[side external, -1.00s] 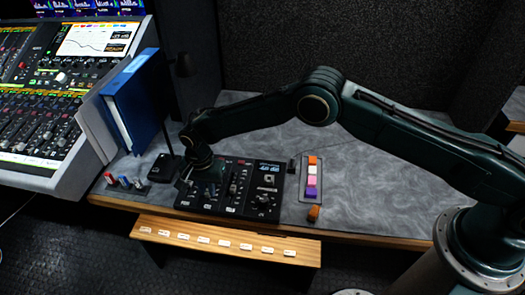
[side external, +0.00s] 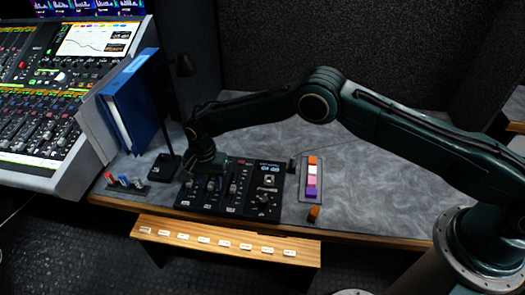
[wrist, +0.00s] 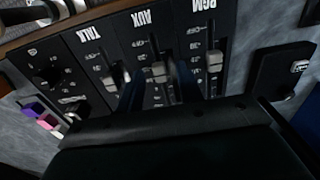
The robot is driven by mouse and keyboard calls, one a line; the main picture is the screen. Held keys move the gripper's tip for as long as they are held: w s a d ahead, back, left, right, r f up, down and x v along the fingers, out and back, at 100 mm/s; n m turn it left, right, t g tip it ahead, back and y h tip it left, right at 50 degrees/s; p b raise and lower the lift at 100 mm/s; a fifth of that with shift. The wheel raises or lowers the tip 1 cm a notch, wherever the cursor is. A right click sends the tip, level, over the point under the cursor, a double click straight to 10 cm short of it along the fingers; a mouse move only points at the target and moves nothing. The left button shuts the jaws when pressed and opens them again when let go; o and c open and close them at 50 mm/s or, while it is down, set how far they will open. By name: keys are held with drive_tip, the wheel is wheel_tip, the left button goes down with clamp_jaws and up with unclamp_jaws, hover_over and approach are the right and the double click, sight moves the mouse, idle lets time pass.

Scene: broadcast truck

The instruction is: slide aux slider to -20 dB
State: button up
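The dark mixer panel (side external: 248,207) lies on the desk in the side view, with several controls on its face. In the wrist view its PGM, AUX and TALK strips appear upside down. The AUX slider cap (wrist: 159,72) sits in the middle strip, between the TALK cap (wrist: 115,76) and the PGM cap (wrist: 214,60). My gripper (wrist: 160,88) is over the AUX strip, its two dark blue fingers on either side of the AUX cap with a visible gap. It looks open. The exact dB mark at the cap is too small to read.
A blue binder (side external: 134,105) and a black lamp stand (side external: 165,165) are left of the panel. A wooden strip (side external: 225,240) with labels runs in front.

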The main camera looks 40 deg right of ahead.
wheel_tip(320, 180, up, 14)
drive_tip(key=shift+f, duration=0.15)
idle(0.5)
idle(0.3)
wheel_tip(320, 180, up, 15)
drive_tip(key=n+t, duration=0.1)
drive_tip(key=n, duration=0.1)
hover_over(212, 184)
drive_tip(key=s+d, duration=0.3)
drive_tip(key=d, duration=0.6)
drive_tip(key=s+d+r+n+t, duration=0.2)
drive_tip(key=s+d+r, duration=0.7)
drive_tip(key=r, duration=0.1)
drive_tip(key=s+d+r+n+t, duration=0.1)
drive_tip(key=s+d+r, duration=0.1)
drive_tip(key=s+d, duration=0.3)
drive_tip(key=s+d+r+n, duration=0.1)
drive_tip(key=s+d+n, duration=0.1)
drive_tip(key=s, duration=0.6)
drive_tip(key=s+d+f+n, duration=0.1)
drive_tip(key=s+d+f, duration=0.1)
drive_tip(key=s, duration=0.4)
drive_tip(key=s+d+f+n+t, duration=0.1)
drive_tip(key=s+d+f, duration=0.1)
drive_tip(key=s, duration=0.4)
drive_tip(key=shift+s+t, duration=0.3)
drive_tip(key=shift+s, duration=0.1)
